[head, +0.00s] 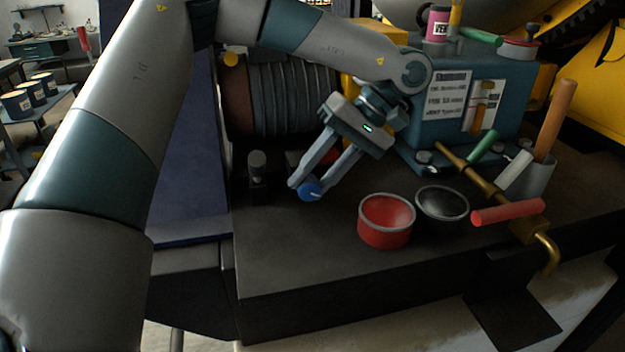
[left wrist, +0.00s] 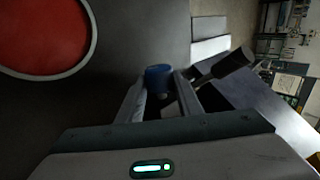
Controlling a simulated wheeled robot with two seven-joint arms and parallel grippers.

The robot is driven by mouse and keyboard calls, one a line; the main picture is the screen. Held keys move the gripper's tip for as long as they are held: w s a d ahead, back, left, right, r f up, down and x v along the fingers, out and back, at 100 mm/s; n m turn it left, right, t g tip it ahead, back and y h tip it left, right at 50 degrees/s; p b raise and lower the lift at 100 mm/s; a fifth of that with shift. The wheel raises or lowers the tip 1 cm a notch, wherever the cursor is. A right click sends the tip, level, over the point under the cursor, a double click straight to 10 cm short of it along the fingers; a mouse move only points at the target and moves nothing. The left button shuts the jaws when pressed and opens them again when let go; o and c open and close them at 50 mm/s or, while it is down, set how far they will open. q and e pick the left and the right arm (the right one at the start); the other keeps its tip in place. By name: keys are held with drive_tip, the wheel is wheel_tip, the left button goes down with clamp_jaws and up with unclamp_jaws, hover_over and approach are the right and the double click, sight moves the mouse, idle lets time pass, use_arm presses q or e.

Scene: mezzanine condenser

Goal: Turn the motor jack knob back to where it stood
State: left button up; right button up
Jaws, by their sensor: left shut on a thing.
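A blue knob (head: 309,192), which looks like the motor jack knob, sits low at the left part of the dark bench top, with a small pale mark on its face. My left gripper (head: 306,184) reaches down from the upper right and is shut on the blue knob. In the left wrist view the blue knob (left wrist: 158,75) shows between the tips of the two fingers. The fingers hide part of its sides. My right gripper is in neither view.
A black upright post (head: 257,172) stands just left of the knob. A red bowl (head: 386,235) and a dark bowl (head: 442,210) stand to the right. Behind are a ribbed motor (head: 285,98) and a teal box (head: 440,125). The bench front (head: 290,260) is bare.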

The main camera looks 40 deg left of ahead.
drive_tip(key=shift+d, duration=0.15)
use_arm(q)
drive_tip(key=o, duration=1)
drive_tip(key=shift+r, duration=0.15)
